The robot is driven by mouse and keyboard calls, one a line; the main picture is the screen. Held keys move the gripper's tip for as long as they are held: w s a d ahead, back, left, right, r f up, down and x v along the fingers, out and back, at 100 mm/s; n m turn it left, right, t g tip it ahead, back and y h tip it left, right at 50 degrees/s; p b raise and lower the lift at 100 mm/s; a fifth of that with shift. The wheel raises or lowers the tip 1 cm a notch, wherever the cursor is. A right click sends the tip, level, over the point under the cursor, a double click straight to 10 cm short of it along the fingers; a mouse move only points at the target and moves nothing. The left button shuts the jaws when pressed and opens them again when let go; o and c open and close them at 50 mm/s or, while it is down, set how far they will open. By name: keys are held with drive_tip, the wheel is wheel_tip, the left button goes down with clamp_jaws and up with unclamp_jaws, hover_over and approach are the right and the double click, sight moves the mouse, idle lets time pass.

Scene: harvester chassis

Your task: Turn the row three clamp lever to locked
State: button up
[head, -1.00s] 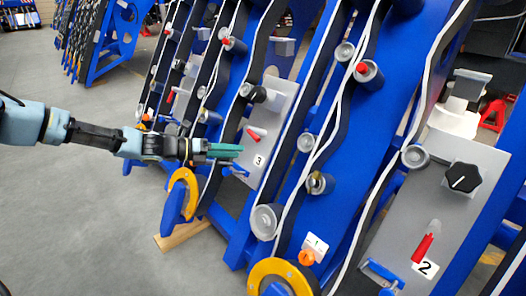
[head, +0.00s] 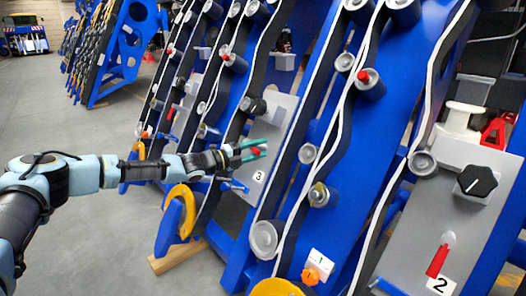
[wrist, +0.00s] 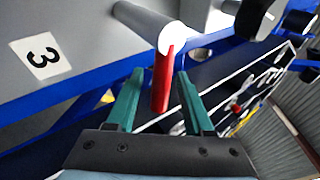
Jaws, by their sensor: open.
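The row three panel (head: 273,120) is a grey plate marked 3 (head: 258,176); the 3 label also shows in the wrist view (wrist: 40,56). A red lever (wrist: 163,82) with a pale round end projects from a grey cylindrical part of this panel. My gripper (wrist: 160,75) is open, with one teal finger on each side of the red lever and visible gaps to both. In the head view my gripper (head: 262,149) is at the panel, and only a bit of red shows between the fingers. A blue handle (head: 235,186) sits at the panel's lower edge.
A black knob (head: 253,106) is above the lever on the same panel. The row two panel (head: 440,215), with its own red lever (head: 437,261) and black knob (head: 476,181), is at the right. The floor at left is clear.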

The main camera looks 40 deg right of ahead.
drive_tip(key=shift+x, duration=0.8)
drive_tip(key=shift+c, duration=0.3)
clamp_jaws()
idle(0.6)
